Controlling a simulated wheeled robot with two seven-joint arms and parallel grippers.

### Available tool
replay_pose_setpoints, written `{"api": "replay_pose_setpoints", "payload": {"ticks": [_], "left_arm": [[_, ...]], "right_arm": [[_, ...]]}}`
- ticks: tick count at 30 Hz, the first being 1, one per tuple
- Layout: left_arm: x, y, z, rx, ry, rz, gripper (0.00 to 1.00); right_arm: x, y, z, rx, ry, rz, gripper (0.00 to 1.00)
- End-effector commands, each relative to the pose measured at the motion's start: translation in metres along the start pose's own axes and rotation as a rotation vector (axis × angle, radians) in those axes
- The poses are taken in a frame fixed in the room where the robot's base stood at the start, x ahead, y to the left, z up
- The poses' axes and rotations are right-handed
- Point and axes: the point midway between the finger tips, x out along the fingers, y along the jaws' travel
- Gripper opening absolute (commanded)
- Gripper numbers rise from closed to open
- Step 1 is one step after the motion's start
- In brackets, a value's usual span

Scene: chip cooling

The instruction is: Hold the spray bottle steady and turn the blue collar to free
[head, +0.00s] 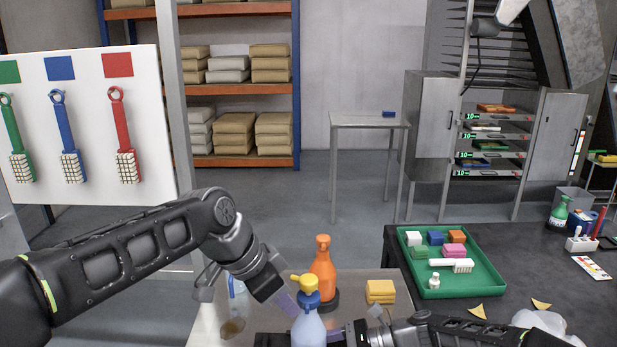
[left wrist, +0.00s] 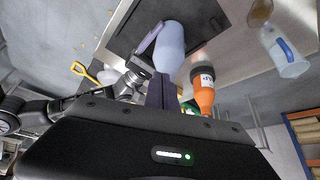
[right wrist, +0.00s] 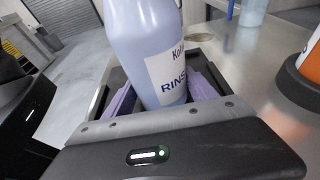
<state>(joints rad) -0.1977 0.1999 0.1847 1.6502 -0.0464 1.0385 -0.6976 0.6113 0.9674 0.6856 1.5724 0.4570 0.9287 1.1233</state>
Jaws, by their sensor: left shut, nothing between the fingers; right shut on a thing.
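The spray bottle (head: 308,330) is pale blue with a blue collar (head: 309,298) and a yellow spray head (head: 305,281). It stands upright in the head view. My right gripper (right wrist: 165,98) is shut on its body, one purple finger on each side of the white "RINSE" label (right wrist: 167,77). My left gripper (head: 288,303) is shut and empty, close to the left of the collar in the head view; I cannot tell whether it touches. In the left wrist view the bottle body (left wrist: 171,45) lies beyond the closed fingers (left wrist: 161,92), and collar and head are hidden.
An orange bottle (head: 323,268) on a black base stands close behind the spray bottle. A clear jug (head: 237,288) stands left, behind my left gripper. Yellow blocks (head: 380,291) lie to the right. A green tray (head: 490,286) is on the dark table.

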Motion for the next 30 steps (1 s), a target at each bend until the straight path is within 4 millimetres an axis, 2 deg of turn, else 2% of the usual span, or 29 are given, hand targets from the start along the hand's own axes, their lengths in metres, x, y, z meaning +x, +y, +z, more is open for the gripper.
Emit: {"api": "replay_pose_setpoints", "payload": {"ticks": [7,18,30], "left_arm": [[-0.01,-0.001,-0.006,0.0,0.001,-0.001,0.0],[-0.048,-0.001,-0.027,0.0,0.001,-0.002,0.0],[-0.053,-0.001,-0.029,-0.001,-0.001,0.0,0.0]], "right_arm": [[0.0,0.0,0.0,0.001,0.0,0.0,0.43],[0.0,0.0,0.0,0.001,0.0,0.0,0.43],[0.0,0.0,0.0,0.001,0.0,0.0,0.43]]}}
